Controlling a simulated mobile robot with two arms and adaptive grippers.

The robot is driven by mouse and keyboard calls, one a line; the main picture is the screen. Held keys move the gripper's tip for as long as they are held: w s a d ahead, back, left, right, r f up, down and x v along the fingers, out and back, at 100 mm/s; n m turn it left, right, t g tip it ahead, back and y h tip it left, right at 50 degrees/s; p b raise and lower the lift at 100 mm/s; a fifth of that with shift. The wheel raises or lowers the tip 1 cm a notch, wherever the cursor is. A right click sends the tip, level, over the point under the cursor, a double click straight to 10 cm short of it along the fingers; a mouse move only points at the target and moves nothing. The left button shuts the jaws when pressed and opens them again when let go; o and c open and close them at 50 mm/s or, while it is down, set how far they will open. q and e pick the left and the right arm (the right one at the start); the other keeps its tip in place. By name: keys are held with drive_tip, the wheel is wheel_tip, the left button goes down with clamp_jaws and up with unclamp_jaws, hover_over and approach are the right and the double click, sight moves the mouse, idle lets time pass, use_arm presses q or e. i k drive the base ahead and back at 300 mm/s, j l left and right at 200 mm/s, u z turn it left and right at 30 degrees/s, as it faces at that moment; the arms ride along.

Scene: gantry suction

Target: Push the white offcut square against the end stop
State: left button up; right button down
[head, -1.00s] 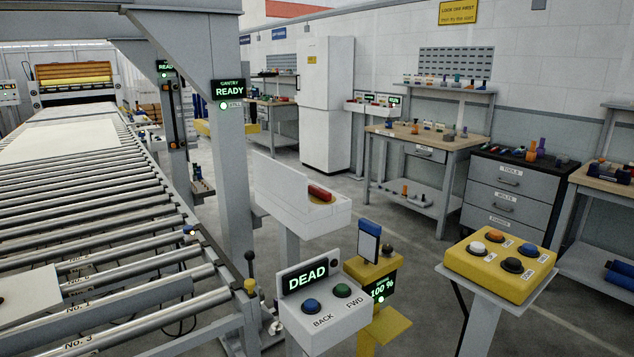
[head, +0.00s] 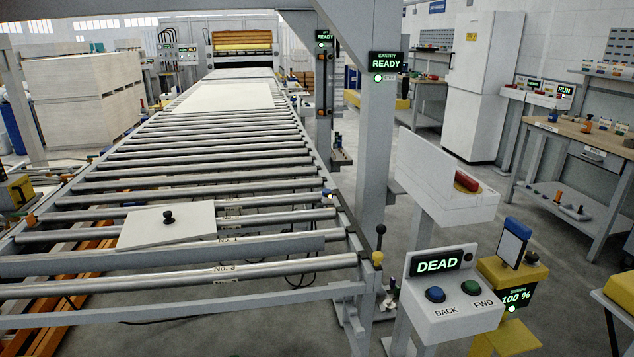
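The white offcut (head: 150,228) lies flat on the near rollers, with a black knob (head: 168,217) standing on top of it. A grey bar across the near end of the rollers, which looks like the end stop (head: 270,245), runs along the near side of the offcut. The offcut's near edge appears to meet the top line of the bar; I cannot tell whether they touch or a small gap is hidden. Neither of my grippers shows in the head view.
A larger white sheet (head: 228,97) lies farther up the roller table. At right stands a control box (head: 440,305) reading DEAD with BACK and FWD buttons, beside a yellow post (head: 505,275) showing 100 %. A lever (head: 380,243) rises at the table's near right corner. Stacked boards (head: 80,95) stand at left.

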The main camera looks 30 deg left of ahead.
sight(145, 228)
drive_tip(key=u, duration=1.7)
drive_tip(key=i+j+z, duration=0.1)
drive_tip(key=z, duration=0.35)
drive_tip(key=i+j+z, duration=0.1)
drive_tip(key=j+z, duration=0.15)
drive_tip(key=z, duration=0.15)
drive_tip(key=j+z, duration=0.2)
drive_tip(key=z, duration=0.25)
drive_tip(key=i+j+z, duration=0.1)
drive_tip(key=j+z, duration=0.15)
drive_tip(key=z, duration=0.2)
